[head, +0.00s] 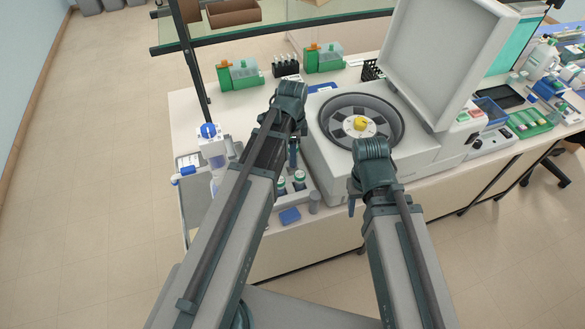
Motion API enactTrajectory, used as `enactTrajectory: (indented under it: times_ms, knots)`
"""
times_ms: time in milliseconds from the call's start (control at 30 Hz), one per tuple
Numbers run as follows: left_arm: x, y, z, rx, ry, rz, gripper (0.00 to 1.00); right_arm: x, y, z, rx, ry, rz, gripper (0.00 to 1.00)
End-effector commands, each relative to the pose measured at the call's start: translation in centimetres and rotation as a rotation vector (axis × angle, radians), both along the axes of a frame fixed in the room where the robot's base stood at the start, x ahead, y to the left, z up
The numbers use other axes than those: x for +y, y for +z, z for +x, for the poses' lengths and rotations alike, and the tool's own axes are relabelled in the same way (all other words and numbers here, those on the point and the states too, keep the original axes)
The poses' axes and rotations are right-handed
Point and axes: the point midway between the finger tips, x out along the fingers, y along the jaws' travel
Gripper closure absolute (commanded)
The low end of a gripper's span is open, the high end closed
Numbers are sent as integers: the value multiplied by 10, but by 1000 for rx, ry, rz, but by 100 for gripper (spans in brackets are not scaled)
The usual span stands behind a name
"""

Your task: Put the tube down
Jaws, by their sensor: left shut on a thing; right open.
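My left gripper (293,158) points down over the rack area at the bench's front, left of the centrifuge. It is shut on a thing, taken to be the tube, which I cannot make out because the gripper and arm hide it. My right gripper (352,200) is open in front of the centrifuge, and its fingers are mostly hidden behind its own wrist. Dark-capped bottles (299,180) stand just below the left gripper in the view, with a grey cylinder (314,203) and a blue block (290,216) near them.
The centrifuge (420,152) has its lid (447,55) raised and its round rotor bowl with a yellow hub (361,124) exposed. Green racks (240,76) and a dark rack (286,65) stand at the back. A white dispenser with a blue top (209,132) stands at the left edge.

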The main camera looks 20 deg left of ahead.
Motion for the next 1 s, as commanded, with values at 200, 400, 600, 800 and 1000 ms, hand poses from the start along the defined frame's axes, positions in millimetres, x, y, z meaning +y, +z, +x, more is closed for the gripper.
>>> enactTrajectory:
  times_ms: [200, 400, 600, 800, 1000]
  knots:
    - [0, -11, 0, 0, 0, 0, 100, 0, -11, 0, 0, -1, 0, 50]
    - [0, -24, 0, 0, 0, 0, 100, 0, -24, 0, 0, -1, 0, 50]
    - [0, -48, 0, 0, 0, 0, 100, 0, -48, 0, 0, -2, 0, 50]
    - [0, -48, 0, 0, 0, 0, 100, 0, -48, 0, 0, -2, 0, 50]
    - [0, -50, 0, 0, 0, 0, 100, 0, -51, 0, 0, -2, 0, 50]
